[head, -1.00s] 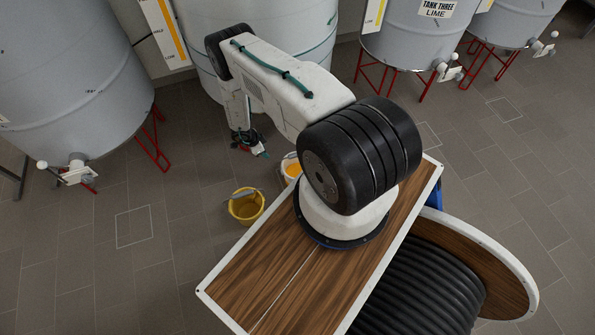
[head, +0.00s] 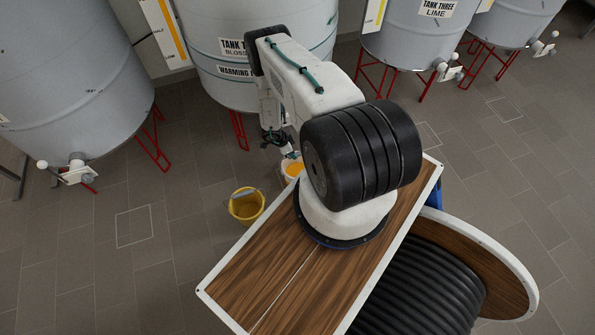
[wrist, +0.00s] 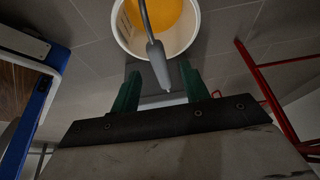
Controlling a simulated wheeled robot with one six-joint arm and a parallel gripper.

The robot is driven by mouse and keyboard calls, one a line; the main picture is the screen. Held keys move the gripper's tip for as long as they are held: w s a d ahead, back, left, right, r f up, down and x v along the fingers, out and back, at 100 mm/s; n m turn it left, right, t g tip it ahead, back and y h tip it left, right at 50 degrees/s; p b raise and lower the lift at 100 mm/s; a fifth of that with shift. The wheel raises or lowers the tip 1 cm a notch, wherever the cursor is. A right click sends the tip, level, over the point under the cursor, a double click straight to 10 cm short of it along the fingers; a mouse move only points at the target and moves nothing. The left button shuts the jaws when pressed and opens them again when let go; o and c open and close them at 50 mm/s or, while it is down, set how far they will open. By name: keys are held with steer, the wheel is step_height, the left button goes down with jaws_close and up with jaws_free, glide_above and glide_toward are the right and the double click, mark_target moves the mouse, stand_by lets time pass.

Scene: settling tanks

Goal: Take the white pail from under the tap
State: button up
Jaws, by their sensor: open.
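The white pail (head: 284,168) stands on the floor just left of my base, with yellow-orange contents; my arm hides part of it in the head view. In the wrist view the white pail (wrist: 191,40) is at the top centre, beyond my fingertips. Its grey handle (wrist: 156,58) appears to reach down toward the gap between my fingers. My gripper (head: 286,150) is just above and behind the pail in the head view. Its green fingers (wrist: 158,88) are apart and hold nothing. I cannot make out the tap over the pail.
A yellow bucket (head: 246,206) with a grey handle stands left of the pail, close to my base. The middle tank (head: 215,25) on red legs stands behind my gripper. Another tank (head: 65,80) with a tap (head: 75,172) is at left. Floor at lower left is clear.

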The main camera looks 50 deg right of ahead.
mark_target(297, 153)
steer(key=shift+s+d, duration=0.55)
steer(key=shift+d, duration=0.3)
steer(key=x, duration=0.2)
steer(key=shift+a+f, duration=0.1)
steer(key=shift+f, duration=0.4)
steer(key=shift+f, duration=0.25)
jaws_close()
